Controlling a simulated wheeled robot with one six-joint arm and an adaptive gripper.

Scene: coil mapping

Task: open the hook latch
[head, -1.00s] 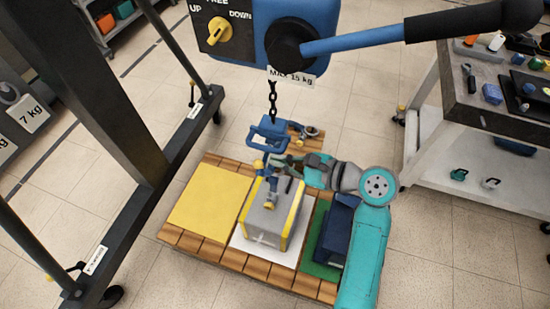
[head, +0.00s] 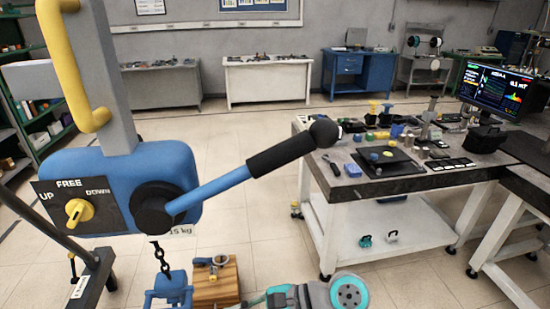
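The blue hook block (head: 172,290) hangs on a dark chain (head: 162,257) under the blue hoist at the lower left of the head view. Its lower part is cut off by the bottom edge, so the hook and its latch cannot be made out. My gripper (head: 258,302) shows only in part at the bottom edge, to the right of the hook block. Its fingertips are not clear, and I cannot tell whether it touches anything.
A wooden block (head: 217,285) with a metal shackle stands behind the hook block. A cluttered workbench (head: 345,192) is at right. Open tiled floor lies between.

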